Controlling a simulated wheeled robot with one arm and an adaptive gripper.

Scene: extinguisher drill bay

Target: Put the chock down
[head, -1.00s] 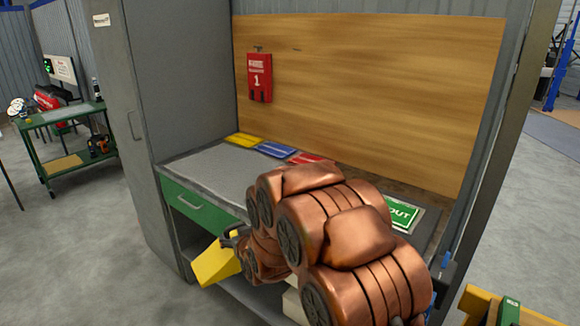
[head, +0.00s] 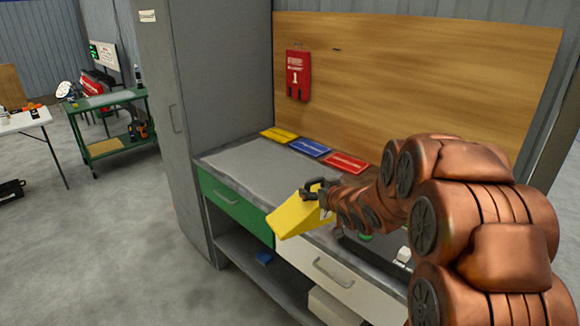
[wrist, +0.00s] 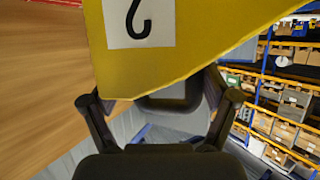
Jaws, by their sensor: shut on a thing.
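The chock is a yellow wedge (head: 297,217) held in front of the workbench, over the edge between the green and the white drawer in the head view. My gripper (head: 317,191) is shut on its upper right part. In the wrist view the yellow chock (wrist: 200,45) fills the top, with a white label bearing a black mark like a "2", seen upside down. My gripper's fingers (wrist: 160,105) press beside its lower edge. The chock looks clear of the grey bench top (head: 250,165), though the exact gap is hard to judge.
Yellow (head: 279,135), blue (head: 310,147) and red (head: 346,162) plates lie along the back of the bench. A red holder marked 1 (head: 297,72) hangs on the wooden board. A blue item (head: 264,258) lies on the lower shelf. The left bench top is clear.

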